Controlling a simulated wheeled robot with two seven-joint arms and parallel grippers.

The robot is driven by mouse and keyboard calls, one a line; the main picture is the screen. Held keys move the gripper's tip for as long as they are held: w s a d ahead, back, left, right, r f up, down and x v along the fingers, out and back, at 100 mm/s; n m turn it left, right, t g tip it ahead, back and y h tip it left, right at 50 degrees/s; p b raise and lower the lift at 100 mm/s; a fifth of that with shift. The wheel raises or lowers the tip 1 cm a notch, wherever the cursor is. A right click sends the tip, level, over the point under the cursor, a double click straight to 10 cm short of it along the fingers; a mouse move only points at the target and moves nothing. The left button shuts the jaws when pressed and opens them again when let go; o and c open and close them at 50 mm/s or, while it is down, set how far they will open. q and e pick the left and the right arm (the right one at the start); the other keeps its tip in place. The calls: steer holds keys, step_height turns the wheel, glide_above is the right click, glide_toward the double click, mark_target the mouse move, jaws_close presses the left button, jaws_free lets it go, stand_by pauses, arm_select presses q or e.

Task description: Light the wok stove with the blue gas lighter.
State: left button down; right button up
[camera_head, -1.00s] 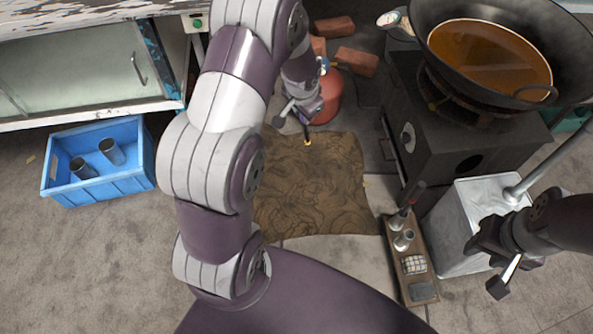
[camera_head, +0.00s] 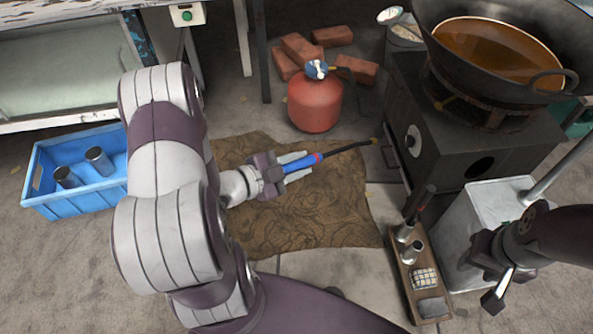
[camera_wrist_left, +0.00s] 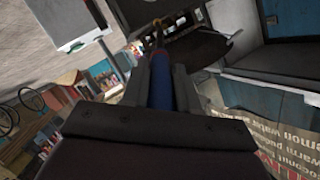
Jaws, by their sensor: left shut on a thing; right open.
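The blue gas lighter (camera_head: 302,166) is held in my left gripper (camera_head: 285,174), which is shut on it over the brown cloth. The lighter's dark tip points right, toward the stove, and is apart from it. The lighter's blue body also shows in the left wrist view (camera_wrist_left: 163,85). The dark wok stove (camera_head: 455,145) stands at the right, with the wok (camera_head: 455,60) of brown liquid on top. I cannot make out a flame. My right gripper (camera_head: 490,274) is open and empty beside the metal bin.
A red gas tank (camera_head: 315,104) stands behind the cloth (camera_head: 300,215), with bricks (camera_head: 357,69) behind it. A metal bin (camera_head: 478,205) and a wooden tray (camera_head: 403,275) are in front of the stove. A blue crate (camera_head: 75,197) is at the left.

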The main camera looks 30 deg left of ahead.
mark_target(345, 149)
arm_select(q)
steer(key=w+d+b, duration=0.1)
steer(key=w+d, duration=0.2)
steer(key=w, duration=0.3)
steer(key=w+d+b, duration=0.2)
steer(key=w+d, duration=0.2)
steer(key=w, duration=0.2)
steer(key=w+d+b, duration=0.2)
steer(key=w+d, duration=0.2)
steer(key=w, duration=0.2)
steer(key=shift+w+d, duration=0.25)
steer(key=shift+w, duration=0.05)
steer(key=shift+w+d+r, duration=0.15)
steer(key=shift+w+d, duration=0.05)
steer(key=shift+w, duration=0.15)
steer(key=shift+w+d+b, duration=0.2)
steer(key=shift+w+b, duration=0.1)
steer(key=shift+s+a+r+p, duration=0.1)
steer(key=shift+s+a+p, duration=0.15)
steer(key=shift+p, duration=0.1)
steer(key=s+a+p, duration=0.1)
steer(key=s, duration=0.1)
steer(key=s+a, duration=0.1)
steer(key=s, duration=0.1)
steer(key=s+a+p, duration=0.1)
steer(key=s+a, duration=0.1)
steer(key=s, duration=0.1)
steer(key=shift+p, duration=0.35)
steer(key=shift+s+a, duration=0.3)
steer(key=shift+s, duration=0.15)
